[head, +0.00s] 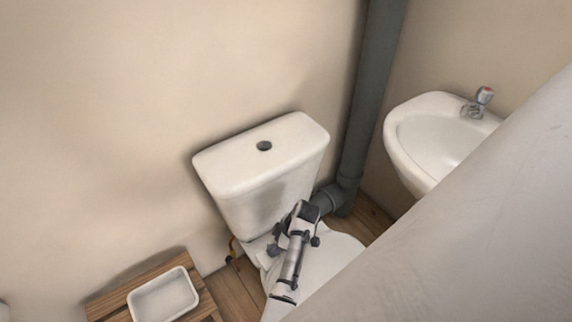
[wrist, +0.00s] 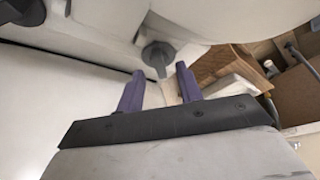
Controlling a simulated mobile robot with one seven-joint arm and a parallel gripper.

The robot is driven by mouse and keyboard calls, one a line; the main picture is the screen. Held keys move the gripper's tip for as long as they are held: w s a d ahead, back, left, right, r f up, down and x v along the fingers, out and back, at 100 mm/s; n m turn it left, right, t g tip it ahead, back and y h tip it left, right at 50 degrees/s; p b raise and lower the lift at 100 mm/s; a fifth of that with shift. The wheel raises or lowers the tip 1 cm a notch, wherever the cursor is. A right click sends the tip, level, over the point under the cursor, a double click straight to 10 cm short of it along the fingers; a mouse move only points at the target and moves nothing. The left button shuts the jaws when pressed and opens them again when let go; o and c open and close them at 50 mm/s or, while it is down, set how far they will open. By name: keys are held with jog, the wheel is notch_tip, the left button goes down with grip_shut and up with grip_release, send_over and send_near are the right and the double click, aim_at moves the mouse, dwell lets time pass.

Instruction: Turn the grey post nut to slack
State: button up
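In the wrist view my gripper (wrist: 160,72) is open, its two purple fingers apart. A grey knob-like nut (wrist: 157,54) on the white toilet part is just ahead of the fingertips, with its lower end in line with the gap. I see no contact, and depth is hard to judge. A second, darker knob (wrist: 22,10) is cut off at the upper left. In the head view the white toilet cistern (head: 262,165) stands against the wall. A silver and dark jointed shape shows over the bowl (head: 338,250); my fingertips cannot be made out there.
A grey waste pipe (head: 370,85) rises right of the cistern. A washbasin (head: 420,128) with a tap (head: 484,96) is at the right. A wooden stand (head: 205,303) holds a white tray (head: 163,299) at lower left. A thin supply hose (head: 232,250) is beside the cistern.

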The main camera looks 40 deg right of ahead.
jog(key=v, duration=1.2)
jog(key=shift+f, duration=0.1)
